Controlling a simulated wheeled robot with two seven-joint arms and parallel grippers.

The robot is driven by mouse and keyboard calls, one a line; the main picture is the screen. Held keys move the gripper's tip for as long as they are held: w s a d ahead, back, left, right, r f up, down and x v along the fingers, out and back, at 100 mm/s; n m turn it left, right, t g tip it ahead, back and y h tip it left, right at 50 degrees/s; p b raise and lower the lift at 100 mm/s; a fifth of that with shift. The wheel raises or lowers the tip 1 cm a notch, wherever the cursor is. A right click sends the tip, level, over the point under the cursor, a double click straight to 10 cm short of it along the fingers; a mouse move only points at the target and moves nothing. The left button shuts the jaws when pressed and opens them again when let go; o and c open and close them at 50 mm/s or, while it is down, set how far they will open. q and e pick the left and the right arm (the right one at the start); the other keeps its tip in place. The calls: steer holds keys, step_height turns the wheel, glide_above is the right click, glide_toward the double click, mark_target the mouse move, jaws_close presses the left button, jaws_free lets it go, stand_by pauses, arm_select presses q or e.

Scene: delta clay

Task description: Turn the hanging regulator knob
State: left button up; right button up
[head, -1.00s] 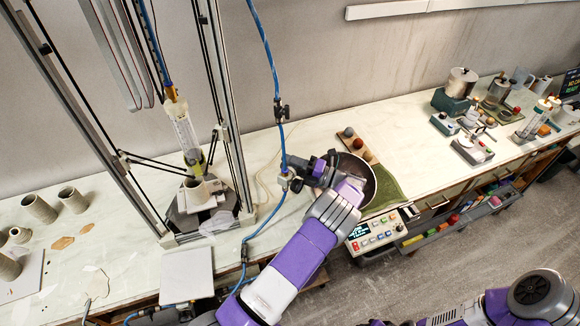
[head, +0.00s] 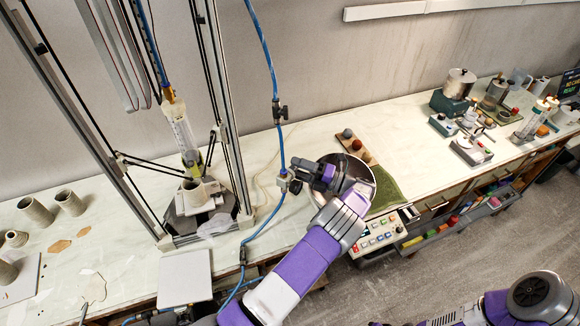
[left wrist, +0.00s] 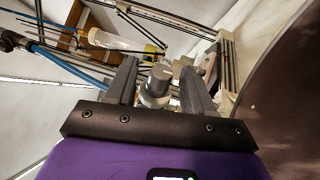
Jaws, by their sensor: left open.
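The hanging regulator (head: 284,176) is a small metal block on the blue hose, left of my left gripper (head: 302,174) in the head view. Its grey, rounded knob (left wrist: 156,84) shows in the left wrist view between the two dark fingers of my left gripper (left wrist: 160,80). The gripper is open, with a finger on each side of the knob. I see gaps beside the knob, but cannot tell how deep it sits between the fingers. In the head view the fingers partly hide the knob. My right gripper is out of view.
A black valve (head: 280,112) sits higher on the blue hose (head: 266,50). A delta printer frame (head: 236,150) stands to the left.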

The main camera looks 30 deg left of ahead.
arm_select(q)
steer(key=v, duration=0.4)
steer(key=shift+d+b, duration=0.15)
steer(key=shift+b, duration=0.2)
